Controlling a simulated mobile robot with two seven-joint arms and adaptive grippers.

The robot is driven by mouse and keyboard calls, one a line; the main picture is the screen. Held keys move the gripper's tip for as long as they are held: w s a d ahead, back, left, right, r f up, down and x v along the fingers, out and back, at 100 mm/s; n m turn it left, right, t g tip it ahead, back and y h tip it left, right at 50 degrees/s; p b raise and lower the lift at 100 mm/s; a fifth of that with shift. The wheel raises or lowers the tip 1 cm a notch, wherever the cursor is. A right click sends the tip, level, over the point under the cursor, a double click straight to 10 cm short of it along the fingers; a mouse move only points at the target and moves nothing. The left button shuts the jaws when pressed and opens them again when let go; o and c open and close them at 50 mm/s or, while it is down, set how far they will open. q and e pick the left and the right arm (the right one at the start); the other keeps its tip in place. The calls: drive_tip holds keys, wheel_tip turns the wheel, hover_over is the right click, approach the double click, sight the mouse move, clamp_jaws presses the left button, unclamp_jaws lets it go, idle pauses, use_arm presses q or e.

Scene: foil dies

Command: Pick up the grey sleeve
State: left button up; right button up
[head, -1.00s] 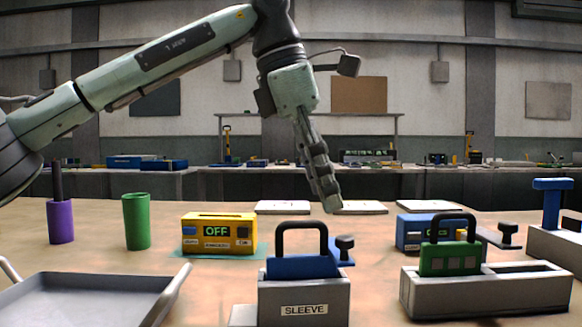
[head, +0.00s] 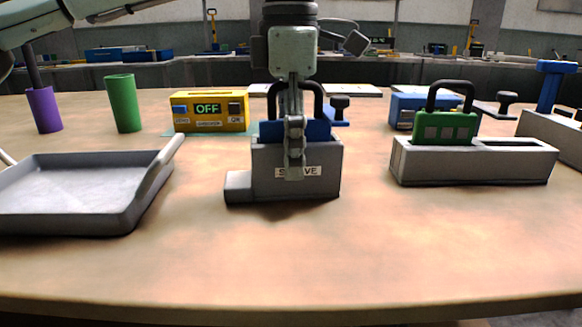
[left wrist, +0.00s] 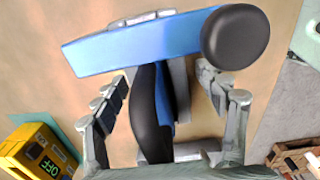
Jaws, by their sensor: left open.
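The grey sleeve (head: 324,160) stands upright on the table in the middle of the head view, with a white label on its front. A blue die (head: 262,131) with a black arched handle (head: 319,102) and a side knob (head: 340,103) sits in its top. My left gripper (head: 294,168) is open, pointing down, and overlaps the front of the sleeve, hiding part of the label. In the left wrist view, its fingers lie on either side of the handle (left wrist: 147,115) and the grey sleeve (left wrist: 180,80). Contact cannot be told. My right gripper is not in view.
A grey tray (head: 75,215) lies to the left. A long grey holder (head: 470,163) with a green die (head: 445,127) stands to the right. A yellow OFF box (head: 208,124), green cup (head: 123,104) and purple cup (head: 44,110) stand behind. The front table is clear.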

use_arm(q)
drive_tip(key=c, duration=1.4)
drive_tip(key=shift+r, duration=0.1)
drive_tip(key=shift+c, duration=0.4)
drive_tip(key=shift+r, duration=0.1)
